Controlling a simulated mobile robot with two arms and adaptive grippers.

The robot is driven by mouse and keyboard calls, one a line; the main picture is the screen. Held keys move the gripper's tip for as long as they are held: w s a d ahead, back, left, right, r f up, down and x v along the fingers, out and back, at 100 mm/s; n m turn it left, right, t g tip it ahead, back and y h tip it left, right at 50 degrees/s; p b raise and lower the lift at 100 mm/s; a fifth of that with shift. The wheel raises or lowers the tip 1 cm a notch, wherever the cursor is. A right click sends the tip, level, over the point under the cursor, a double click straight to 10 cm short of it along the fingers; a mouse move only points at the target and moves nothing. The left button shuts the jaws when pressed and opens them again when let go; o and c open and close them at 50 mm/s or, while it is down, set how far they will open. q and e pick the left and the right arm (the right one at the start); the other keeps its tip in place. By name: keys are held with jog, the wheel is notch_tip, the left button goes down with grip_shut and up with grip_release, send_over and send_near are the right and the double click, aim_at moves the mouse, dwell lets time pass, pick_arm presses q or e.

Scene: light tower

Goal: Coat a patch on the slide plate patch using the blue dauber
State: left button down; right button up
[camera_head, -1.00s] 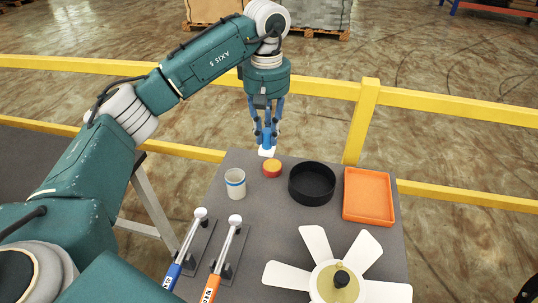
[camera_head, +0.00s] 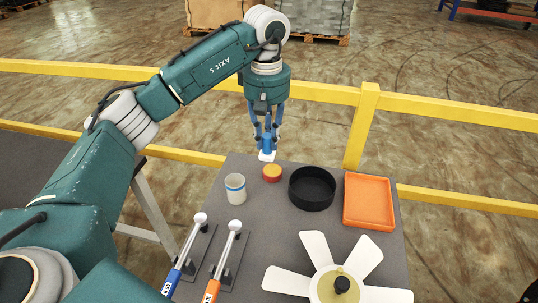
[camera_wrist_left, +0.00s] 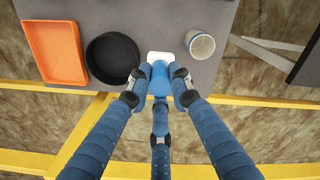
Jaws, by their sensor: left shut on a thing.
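My left gripper (camera_head: 267,133) is shut on a blue piece (camera_head: 267,143), which I take to be the blue dauber. It is held upright at the far edge of the grey table. Between the fingers in the left wrist view it shows as a round blue top (camera_wrist_left: 160,77). A white squarish piece (camera_head: 267,156) lies directly below the blue body; I cannot tell whether it is the dauber's pad or a separate plate. It also shows in the left wrist view (camera_wrist_left: 160,57). No slide plate patch can be clearly identified. My right gripper is not in view.
Blue- and orange-handled tools (camera_head: 173,280) (camera_head: 213,289) and a white fan (camera_head: 342,284) lie nearer. A yellow rail (camera_head: 440,111) runs behind.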

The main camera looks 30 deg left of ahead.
pick_arm(q)
jog(key=w+a+f+t+b, duration=0.1)
jog(key=w+f+b, duration=0.1)
jog(key=f, duration=0.3)
jog(key=w+a+f+t+b, duration=0.1)
jog(key=w+f+b, duration=0.2)
jog(key=w+f, duration=0.1)
jog(key=w+a+f+t+y+b, duration=0.1)
jog(key=w+f+b, duration=0.1)
jog(key=f, duration=0.4)
jog(key=shift+w+a+t, duration=0.15)
jog(key=shift+w+t, duration=0.15)
jog(key=shift+w, duration=0.2)
jog(key=shift+f+b, duration=0.35)
jog(key=shift+b, duration=0.05)
jog(key=shift+f+b, duration=0.3)
jog(key=shift+f, duration=0.2)
jog(key=shift+s+f, duration=0.1)
dwell(0.9)
jog(key=shift+r+p, duration=0.7)
jog(key=shift+r, duration=0.2)
jog(key=shift+r+p, duration=1.7)
jog(key=shift+r, duration=0.95)
